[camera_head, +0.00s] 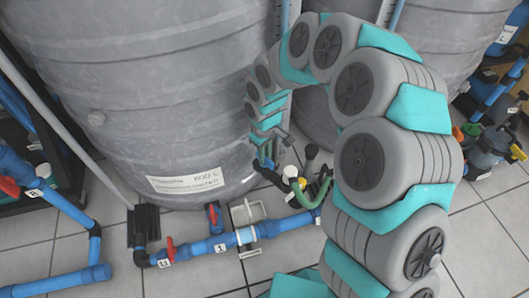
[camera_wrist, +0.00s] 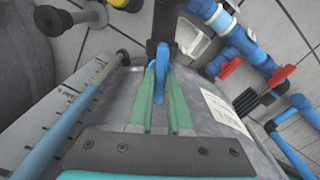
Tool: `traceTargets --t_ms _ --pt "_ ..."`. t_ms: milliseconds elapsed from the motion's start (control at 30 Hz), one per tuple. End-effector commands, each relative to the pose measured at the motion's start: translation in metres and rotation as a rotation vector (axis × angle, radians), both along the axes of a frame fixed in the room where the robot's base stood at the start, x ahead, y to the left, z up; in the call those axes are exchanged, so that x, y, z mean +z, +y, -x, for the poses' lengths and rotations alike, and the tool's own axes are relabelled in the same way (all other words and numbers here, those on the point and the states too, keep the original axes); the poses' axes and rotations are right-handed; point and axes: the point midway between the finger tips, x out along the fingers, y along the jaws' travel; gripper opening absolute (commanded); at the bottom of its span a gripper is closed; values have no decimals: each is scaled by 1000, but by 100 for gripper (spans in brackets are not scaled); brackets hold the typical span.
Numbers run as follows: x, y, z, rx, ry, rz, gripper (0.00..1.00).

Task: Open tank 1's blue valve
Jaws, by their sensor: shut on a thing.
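The blue valve handle (camera_wrist: 161,84) shows in the wrist view between the two green fingers of my gripper (camera_wrist: 162,68). The fingers are shut on it, one on each side. The handle joins a black fitting (camera_wrist: 163,22) beyond the fingertips. In the head view my gripper (camera_head: 268,156) reaches down beside the lower right side of the large grey tank (camera_head: 150,90), which has a white "600 L" label (camera_head: 188,180). The handle is too small and covered to make out there. The tank wall also shows below the fingers in the wrist view.
A second grey tank (camera_head: 440,40) is at the right. Open floor lies in front.

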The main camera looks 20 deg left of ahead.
Motion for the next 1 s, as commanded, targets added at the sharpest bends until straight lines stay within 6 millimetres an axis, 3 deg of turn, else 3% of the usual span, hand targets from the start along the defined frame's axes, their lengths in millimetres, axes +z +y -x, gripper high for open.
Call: traceTargets --t_ms 167,200,433,767,1000 --pt "0 0 -1 0 -2 -1 0" --pt "0 0 -1 0 -2 -1 20" --pt "0 0 0 -1 -1 0 46" --pt "2 0 0 -2 -1 -2 46" --pt "27 0 0 -1 -2 -2 46"
